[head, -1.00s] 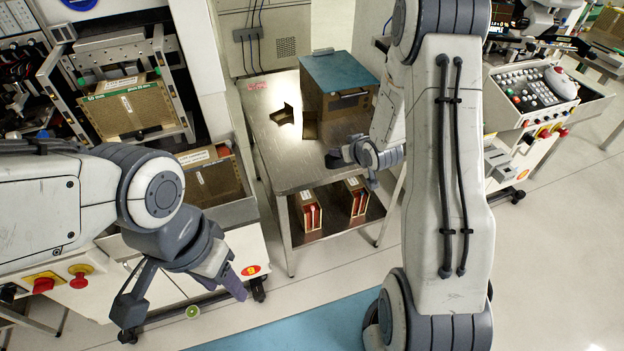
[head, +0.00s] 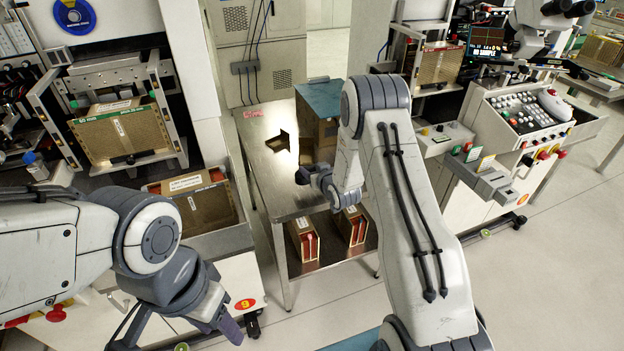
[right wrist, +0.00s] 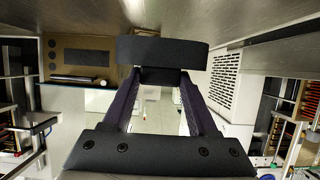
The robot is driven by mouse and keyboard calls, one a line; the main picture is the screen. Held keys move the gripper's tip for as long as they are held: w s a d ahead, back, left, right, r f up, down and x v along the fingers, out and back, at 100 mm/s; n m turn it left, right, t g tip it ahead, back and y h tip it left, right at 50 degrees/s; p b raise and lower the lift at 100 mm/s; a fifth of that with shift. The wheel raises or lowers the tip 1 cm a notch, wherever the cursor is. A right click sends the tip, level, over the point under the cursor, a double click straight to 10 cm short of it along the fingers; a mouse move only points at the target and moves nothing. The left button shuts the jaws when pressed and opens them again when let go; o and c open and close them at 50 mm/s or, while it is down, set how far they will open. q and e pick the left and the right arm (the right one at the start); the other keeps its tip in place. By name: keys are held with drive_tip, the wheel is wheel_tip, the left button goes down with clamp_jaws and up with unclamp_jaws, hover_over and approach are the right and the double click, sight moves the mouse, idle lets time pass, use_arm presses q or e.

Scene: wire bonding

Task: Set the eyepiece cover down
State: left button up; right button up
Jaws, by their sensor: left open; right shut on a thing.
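The eyepiece cover (right wrist: 163,50) is a black, rounded band-like piece across my right fingertips in the right wrist view. My right gripper (right wrist: 160,78) is shut on it. In the head view my right gripper (head: 308,176) is at the right part of the metal cart top (head: 268,185), in front of the blue-topped box. The cover is too small and dark there to tell from the fingers. I cannot tell whether it touches the cart. My left gripper (head: 180,335) is open and empty at the lower left, away from the cart.
The blue-topped box (head: 320,98) and a small brown open piece (head: 279,142) stand on the cart. Its near left top is bare. Cartons (head: 303,240) sit on the lower shelf. A microscope (head: 550,22) and control console (head: 520,110) are at right.

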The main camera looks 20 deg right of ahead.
drive_tip(key=shift+w+f, duration=0.1)
drive_tip(key=shift+f, duration=1.95)
drive_tip(key=shift+f, duration=0.1)
drive_tip(key=shift+f, duration=0.2)
drive_tip(key=o, duration=1.3)
drive_tip(key=shift+r, duration=0.1)
